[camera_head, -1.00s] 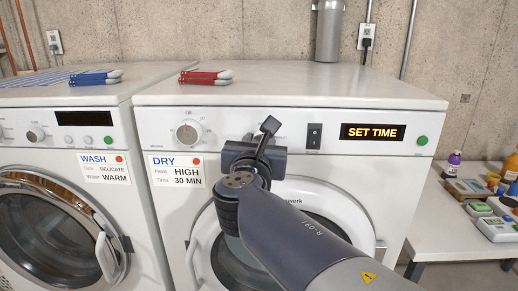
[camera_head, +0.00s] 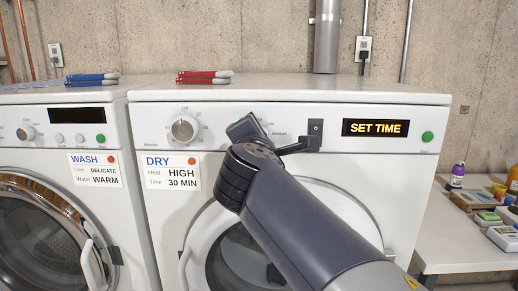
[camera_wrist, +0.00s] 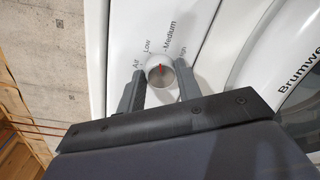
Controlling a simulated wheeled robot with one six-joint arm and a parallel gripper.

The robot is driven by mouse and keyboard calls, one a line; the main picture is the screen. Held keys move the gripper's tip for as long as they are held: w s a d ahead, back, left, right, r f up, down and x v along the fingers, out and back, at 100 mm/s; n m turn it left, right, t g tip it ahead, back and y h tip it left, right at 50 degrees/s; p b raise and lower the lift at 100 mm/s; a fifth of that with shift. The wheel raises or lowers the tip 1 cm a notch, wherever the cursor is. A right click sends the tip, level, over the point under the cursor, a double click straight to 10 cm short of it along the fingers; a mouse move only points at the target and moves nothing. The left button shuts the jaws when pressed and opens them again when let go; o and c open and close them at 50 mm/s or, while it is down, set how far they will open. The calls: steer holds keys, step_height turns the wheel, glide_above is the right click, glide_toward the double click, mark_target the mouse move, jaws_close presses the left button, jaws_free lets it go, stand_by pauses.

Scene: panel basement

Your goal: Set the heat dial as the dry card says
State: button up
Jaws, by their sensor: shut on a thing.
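The dry card (camera_head: 172,171) on the right machine reads Heat HIGH, Time 30 MIN. The pointer faces between Low and Medium, nearer Medium. My gripper (camera_wrist: 160,78) has one finger on each side of the knob and is shut on it. In the head view my gripper (camera_head: 268,133) is at the dryer panel and hides the dial.
The washer (camera_head: 55,190) stands at left. A side table (camera_head: 460,240) with bottles and boxes is at right.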

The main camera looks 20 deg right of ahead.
steer(key=shift+d+f+m+y+b, duration=0.1)
steer(key=shift+m+y+b, duration=0.05)
steer(key=shift+m+b, duration=1.65)
steer(key=shift+a+f+m+y+b, duration=0.1)
steer(key=shift+m+y+b, duration=0.1)
steer(key=shift+m+b, duration=1.6)
steer(key=shift+d+f+m+y+b, duration=0.15)
steer(key=shift+m+b, duration=1.05)
steer(key=shift+m, duration=1.2)
steer(key=shift+r, duration=0.1)
steer(key=o, duration=1)
steer(key=shift+s, duration=0.1)
